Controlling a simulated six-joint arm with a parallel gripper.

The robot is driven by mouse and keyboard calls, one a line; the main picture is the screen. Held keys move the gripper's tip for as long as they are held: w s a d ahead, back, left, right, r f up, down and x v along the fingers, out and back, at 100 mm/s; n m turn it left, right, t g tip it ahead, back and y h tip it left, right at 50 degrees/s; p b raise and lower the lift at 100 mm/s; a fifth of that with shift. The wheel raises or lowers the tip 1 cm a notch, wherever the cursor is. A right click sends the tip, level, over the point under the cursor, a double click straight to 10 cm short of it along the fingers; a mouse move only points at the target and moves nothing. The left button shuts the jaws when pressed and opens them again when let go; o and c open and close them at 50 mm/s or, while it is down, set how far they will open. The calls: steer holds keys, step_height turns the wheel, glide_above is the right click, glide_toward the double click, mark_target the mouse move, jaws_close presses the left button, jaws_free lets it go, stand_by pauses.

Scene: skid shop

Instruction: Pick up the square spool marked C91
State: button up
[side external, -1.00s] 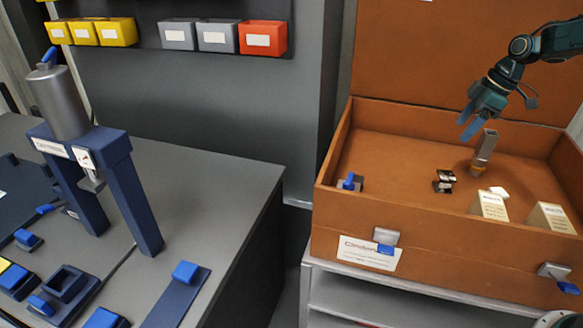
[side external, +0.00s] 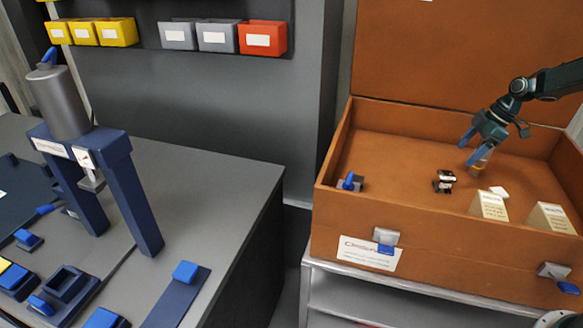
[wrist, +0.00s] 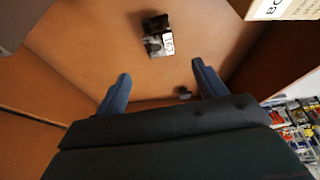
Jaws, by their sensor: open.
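The square spool (side external: 445,181) is a small black piece with pale parts, on the floor of the brown case. In the wrist view the spool (wrist: 157,36) shows near the top middle with a white label; the mark seems to read C91 but is turned and small. My gripper (side external: 469,152) is inside the case, above the floor, behind and to the right of the spool. In the wrist view my gripper (wrist: 160,70) has its two blue fingers spread with nothing held, and the spool lies beyond the fingertips, apart from them.
Two cream boxes (side external: 489,205) (side external: 550,217) and a white piece (side external: 499,192) are at the case's front right. A blue-levered piece (side external: 349,182) lies left. The case wall (side external: 330,150) surrounds them.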

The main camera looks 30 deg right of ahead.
mark_target(446, 175)
steer(key=x, duration=0.7)
steer(key=shift+a+f, duration=0.15)
steer(key=shift+f, duration=0.05)
steer(key=shift+x, duration=2.6)
steer(key=shift+s+f, duration=0.1)
steer(key=c, duration=1.2)
step_height(446, 175, up, 20)
steer(key=shift+r, duration=0.1)
